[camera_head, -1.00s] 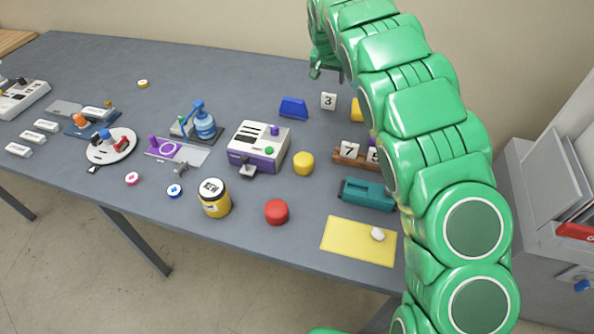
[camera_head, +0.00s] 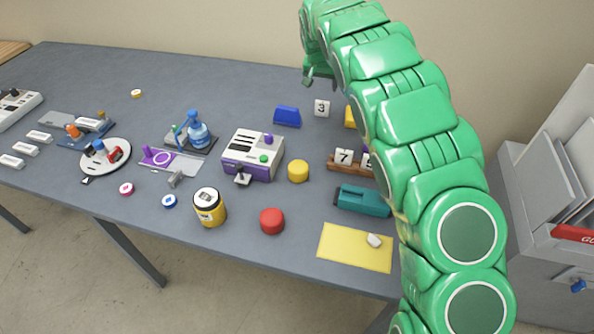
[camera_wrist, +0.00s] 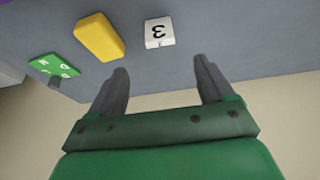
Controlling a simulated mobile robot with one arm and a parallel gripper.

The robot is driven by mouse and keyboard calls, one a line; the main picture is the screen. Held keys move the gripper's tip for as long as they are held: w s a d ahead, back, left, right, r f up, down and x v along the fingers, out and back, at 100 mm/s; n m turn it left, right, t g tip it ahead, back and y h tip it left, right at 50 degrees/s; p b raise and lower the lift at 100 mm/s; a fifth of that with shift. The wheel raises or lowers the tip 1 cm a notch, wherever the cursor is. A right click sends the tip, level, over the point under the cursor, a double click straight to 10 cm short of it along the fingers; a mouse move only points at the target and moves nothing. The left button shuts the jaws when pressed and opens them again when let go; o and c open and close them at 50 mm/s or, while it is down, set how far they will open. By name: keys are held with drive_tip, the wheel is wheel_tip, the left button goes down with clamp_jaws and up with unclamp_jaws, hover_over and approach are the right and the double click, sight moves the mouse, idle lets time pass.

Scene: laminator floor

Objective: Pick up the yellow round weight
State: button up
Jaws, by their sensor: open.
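The yellow round weight (camera_head: 298,171) is a short yellow cylinder standing on the grey table, just right of the white and purple machine (camera_head: 252,155). A similar red cylinder (camera_head: 272,221) stands nearer the front edge. My gripper (camera_wrist: 160,68) is open and empty in the wrist view, its two dark fingers apart. In the head view it shows small at the top (camera_head: 318,76), over the back of the table, well behind the yellow weight. The wrist view does not show the round weight; it shows a yellow block (camera_wrist: 99,37) and a white cube marked 3 (camera_wrist: 159,33).
A blue block (camera_head: 287,117) and the cube marked 3 (camera_head: 322,108) stand behind the weight. A wooden rack with number cubes (camera_head: 345,164) and a teal device (camera_head: 362,200) are to its right. A yellow jar (camera_head: 209,208) is front left. My arm hides the table's right end.

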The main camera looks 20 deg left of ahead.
drive_tip(key=shift+o, duration=1)
